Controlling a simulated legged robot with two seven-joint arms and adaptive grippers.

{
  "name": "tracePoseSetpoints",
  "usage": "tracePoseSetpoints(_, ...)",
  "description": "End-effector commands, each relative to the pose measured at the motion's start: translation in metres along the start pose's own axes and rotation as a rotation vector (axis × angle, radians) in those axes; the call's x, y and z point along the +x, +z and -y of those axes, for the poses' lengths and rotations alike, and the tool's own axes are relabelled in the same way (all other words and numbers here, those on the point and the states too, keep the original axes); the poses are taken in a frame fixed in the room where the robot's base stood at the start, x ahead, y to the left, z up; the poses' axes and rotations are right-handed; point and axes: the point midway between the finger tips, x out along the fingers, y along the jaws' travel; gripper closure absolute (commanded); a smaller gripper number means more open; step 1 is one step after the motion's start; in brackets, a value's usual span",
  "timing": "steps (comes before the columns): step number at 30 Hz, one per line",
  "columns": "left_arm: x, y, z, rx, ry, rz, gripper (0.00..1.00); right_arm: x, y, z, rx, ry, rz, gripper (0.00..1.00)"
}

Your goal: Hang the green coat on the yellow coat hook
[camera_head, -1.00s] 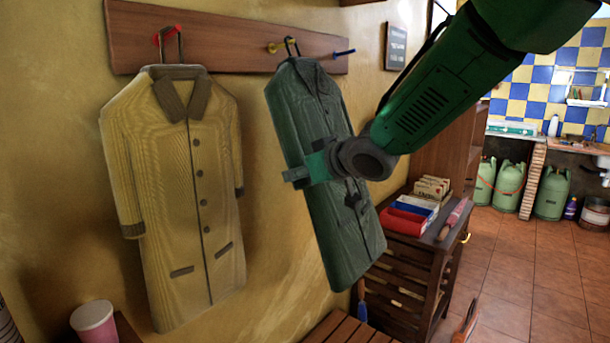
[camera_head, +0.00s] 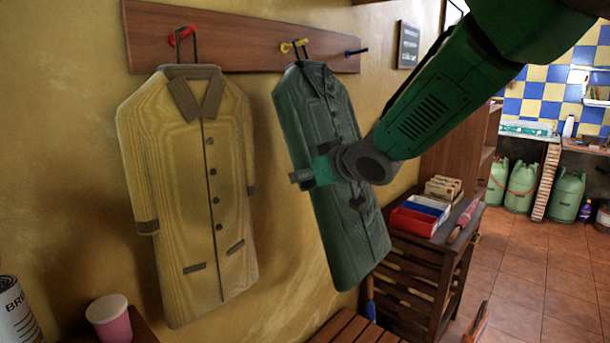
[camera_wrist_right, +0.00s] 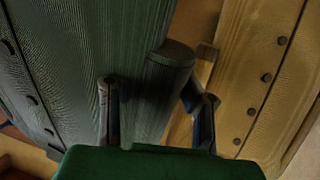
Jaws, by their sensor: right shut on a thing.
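The green coat (camera_head: 335,220) hangs tilted below the wall board, its lower end leaning right. Its dark loop (camera_head: 304,46) crosses the yellow coat hook (camera_head: 290,46) in the head view; I cannot tell for sure whether it encircles the peg. My right gripper (camera_head: 320,172) is at the coat's near edge. In the right wrist view the gripper (camera_wrist_right: 158,100) has its fingers on either side of the green sleeve (camera_wrist_right: 168,65), shut on it. My left gripper is not in view.
A yellow coat (camera_head: 212,235) hangs from the red hook (camera_head: 180,35) at left. A blue hook (camera_head: 356,51) is bare at the right of the wooden board (camera_head: 245,42). A pink cup (camera_head: 110,318) stands lower left. A dark slatted cabinet (camera_head: 425,275) carries trays at right.

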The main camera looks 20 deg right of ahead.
Motion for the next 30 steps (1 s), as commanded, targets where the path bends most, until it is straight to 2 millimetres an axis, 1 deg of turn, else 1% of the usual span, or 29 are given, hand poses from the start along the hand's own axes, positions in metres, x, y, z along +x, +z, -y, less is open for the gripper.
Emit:
tracePoseSetpoints(2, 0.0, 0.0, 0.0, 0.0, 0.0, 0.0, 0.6, 0.0, 0.002, 0.0, 0.0, 0.0, 0.004, 1.0)
tracePoseSetpoints(3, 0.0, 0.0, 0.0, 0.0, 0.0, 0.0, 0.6, 0.0, 0.002, 0.0, 0.001, 0.0, 0.004, 0.54)
tracePoseSetpoints(4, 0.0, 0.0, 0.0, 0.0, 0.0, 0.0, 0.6, 0.0, 0.002, 0.0, 0.001, 0.0, 0.004, 0.44)
tracePoseSetpoints(11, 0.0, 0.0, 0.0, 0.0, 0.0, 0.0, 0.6, 0.0, 0.001, 0.0, 0.001, 0.0, 0.002, 0.44)
tracePoseSetpoints(13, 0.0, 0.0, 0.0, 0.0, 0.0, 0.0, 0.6, 0.0, 0.004, 0.0, 0.004, 0.0, 0.008, 0.44)
tracePoseSetpoints(17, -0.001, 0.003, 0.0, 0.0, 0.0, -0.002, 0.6, -0.008, 0.002, -0.001, 0.002, 0.001, 0.004, 0.44)
tracePoseSetpoints(20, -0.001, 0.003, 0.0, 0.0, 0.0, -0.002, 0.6, -0.024, 0.001, -0.001, 0.003, 0.001, 0.003, 0.44)
tracePoseSetpoints(27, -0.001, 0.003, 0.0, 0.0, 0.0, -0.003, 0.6, -0.076, 0.0, -0.001, 0.004, 0.001, 0.001, 0.44)
tracePoseSetpoints(30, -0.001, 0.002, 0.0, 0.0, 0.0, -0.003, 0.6, -0.093, 0.001, -0.001, 0.003, 0.0, 0.002, 0.44)
